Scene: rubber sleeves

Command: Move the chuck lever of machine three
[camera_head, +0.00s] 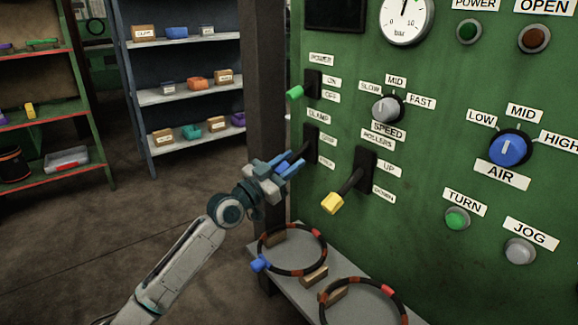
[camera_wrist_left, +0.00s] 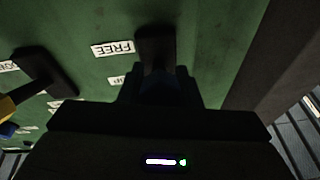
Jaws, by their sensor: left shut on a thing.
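The green machine panel (camera_head: 440,200) fills the right of the head view. The lever under the label that looks like CLAMP (camera_head: 318,116) has a dark slot plate (camera_head: 311,140) and a dark shaft (camera_head: 301,152). My left gripper (camera_head: 284,170) is shut on this lever's end, hiding its knob. In the left wrist view my gripper (camera_wrist_left: 158,85) covers the lever, below the dark slot plate (camera_wrist_left: 155,45) and beside a FREE label (camera_wrist_left: 112,48). My right gripper is not in view.
A green-knobbed lever (camera_head: 295,93) is above and a yellow-knobbed ROLLERS lever (camera_head: 333,203) is close on the right. A grey shelf (camera_head: 367,300) with red-and-black rings (camera_head: 322,250) juts out below. A dark post (camera_head: 264,80) stands just left of the panel.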

